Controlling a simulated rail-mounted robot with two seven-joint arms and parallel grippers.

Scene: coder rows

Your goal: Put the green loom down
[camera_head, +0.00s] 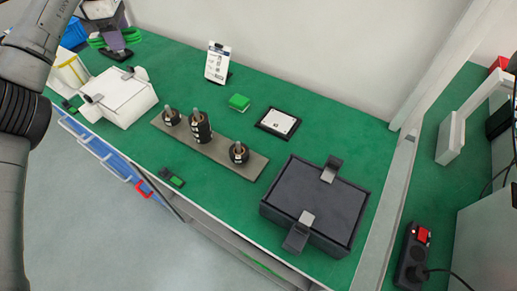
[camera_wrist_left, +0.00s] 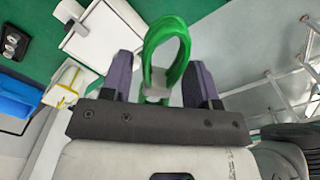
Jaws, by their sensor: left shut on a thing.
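The green loom (camera_head: 130,35) is a bundle of bright green cable near the far left end of the green table in the head view. My left gripper (camera_head: 113,40), with purple fingers, is shut on it. In the left wrist view the loom (camera_wrist_left: 172,40) stands out as an upright loop from between the two fingers (camera_wrist_left: 160,85), with a pale grey piece at its base. I cannot tell whether the loom touches the table. My right gripper is not in view.
A white device (camera_head: 122,97) stands near the loom. The tabletop between the loom and sign is clear.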

